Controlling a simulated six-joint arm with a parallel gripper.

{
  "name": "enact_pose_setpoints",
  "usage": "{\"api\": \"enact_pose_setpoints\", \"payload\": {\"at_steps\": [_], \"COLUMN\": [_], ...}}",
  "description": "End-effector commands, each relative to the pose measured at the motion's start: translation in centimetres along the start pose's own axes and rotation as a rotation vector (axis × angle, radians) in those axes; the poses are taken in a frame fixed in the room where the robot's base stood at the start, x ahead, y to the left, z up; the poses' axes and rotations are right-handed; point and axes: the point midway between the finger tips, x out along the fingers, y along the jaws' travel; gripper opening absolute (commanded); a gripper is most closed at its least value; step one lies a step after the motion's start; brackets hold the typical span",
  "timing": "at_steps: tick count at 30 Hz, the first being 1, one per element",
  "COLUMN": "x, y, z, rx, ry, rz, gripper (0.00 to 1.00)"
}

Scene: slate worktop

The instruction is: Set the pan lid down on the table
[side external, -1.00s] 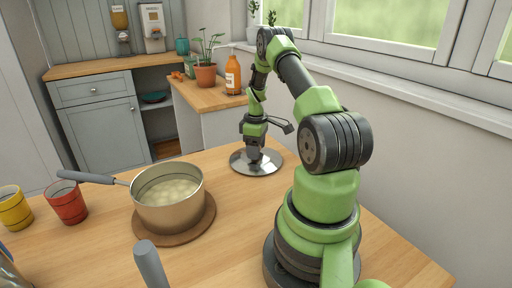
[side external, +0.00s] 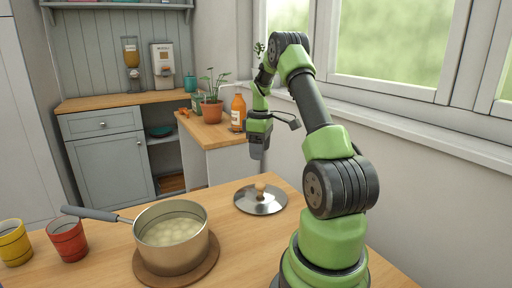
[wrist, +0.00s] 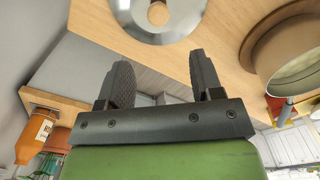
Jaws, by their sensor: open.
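The pan lid (side external: 262,202) is a round metal disc with a light wooden knob. It lies flat on the wooden table (side external: 110,262) near its far edge, behind and right of the pan. My gripper (side external: 257,155) is raised above the lid, apart from it and empty. In the wrist view my gripper (wrist: 162,80) has its two fingers spread, and the lid (wrist: 130,18) shows beyond the fingertips, partly cut off by the top edge.
A metal pan (side external: 157,261) with pale contents stands on a round wooden trivet (side external: 207,268), its handle pointing left. A red cup (side external: 67,240) and a yellow cup (side external: 13,243) stand at the left. An orange bottle (side external: 238,112) and a potted plant (side external: 212,110) stand on the back counter.

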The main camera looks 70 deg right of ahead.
Motion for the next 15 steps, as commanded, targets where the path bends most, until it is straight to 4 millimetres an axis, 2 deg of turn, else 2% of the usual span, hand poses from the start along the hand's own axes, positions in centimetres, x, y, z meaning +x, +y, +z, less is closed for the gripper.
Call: {"api": "enact_pose_setpoints", "payload": {"at_steps": [2,5,7,10,13,15], "x": [-1.7,-4.9,-7.6,-11.2,-13.9,-15.3], "y": [-1.2,-4.5,-8.0,-13.6,-19.1,-22.8], "z": [-1.1,-3.3,-4.8,-5.8,-5.4,-4.4], "rx": [0.005,0.029,0.055,0.098,0.143,0.173], "ry": [0.019,0.069,0.121,0.209,0.299,0.362], "rz": [0.017,0.046,0.065,0.072,0.054,0.026], "gripper": [0.6,0.6,0.6,0.6,0.6,0.6]}}
